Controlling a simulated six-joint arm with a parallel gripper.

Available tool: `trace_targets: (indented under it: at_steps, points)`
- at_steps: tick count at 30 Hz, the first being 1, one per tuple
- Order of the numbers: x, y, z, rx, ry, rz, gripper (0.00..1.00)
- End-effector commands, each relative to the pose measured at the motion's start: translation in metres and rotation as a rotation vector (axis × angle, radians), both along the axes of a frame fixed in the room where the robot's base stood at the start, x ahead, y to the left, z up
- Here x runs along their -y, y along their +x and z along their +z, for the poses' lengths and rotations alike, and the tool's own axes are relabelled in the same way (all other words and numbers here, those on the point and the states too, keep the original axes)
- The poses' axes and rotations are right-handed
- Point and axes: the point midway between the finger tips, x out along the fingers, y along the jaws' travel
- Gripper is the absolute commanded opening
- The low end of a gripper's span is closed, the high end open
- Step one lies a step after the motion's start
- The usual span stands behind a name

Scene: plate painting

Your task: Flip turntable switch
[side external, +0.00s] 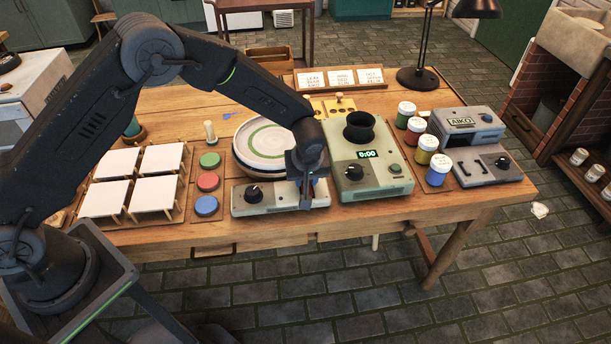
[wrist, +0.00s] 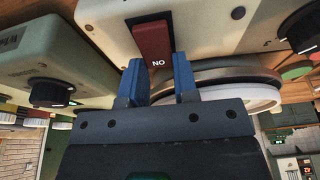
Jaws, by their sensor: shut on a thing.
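The turntable's pale base box (side external: 247,208) stands at the front of the table, with a black knob (side external: 254,192) on its face. A white plate with a green ring (side external: 266,139) lies on the turntable behind the box. In the wrist view, which is upside down, the red rocker switch (wrist: 152,40) shows on the box face with lettering at its end. My gripper (side external: 307,188) is at the right part of the box. Its blue fingers (wrist: 158,72) stand either side of the switch's near end, shut on it. In the side view my gripper hides the switch.
A green-grey box with a 0:00 display (side external: 371,173) stands close on the right. Paint jars (side external: 427,148) and a grey machine (side external: 474,148) stand farther right. Coloured discs (side external: 207,182) and white tiles on stands (side external: 156,188) are on the left.

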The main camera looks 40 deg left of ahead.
Motion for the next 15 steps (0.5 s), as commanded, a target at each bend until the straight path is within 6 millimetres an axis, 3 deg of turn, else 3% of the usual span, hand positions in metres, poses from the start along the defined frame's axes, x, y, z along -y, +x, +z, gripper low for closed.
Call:
trace_targets:
  at_steps: [11,12,15]
  points:
    - [-0.0002,-0.0001,-0.0002,0.012,0.01,0.001,0.04]
    - [-0.0001,0.0,-0.0002,0.012,0.01,0.001,0.31]
    - [-0.0002,-0.0001,-0.0002,0.012,0.01,0.001,0.41]
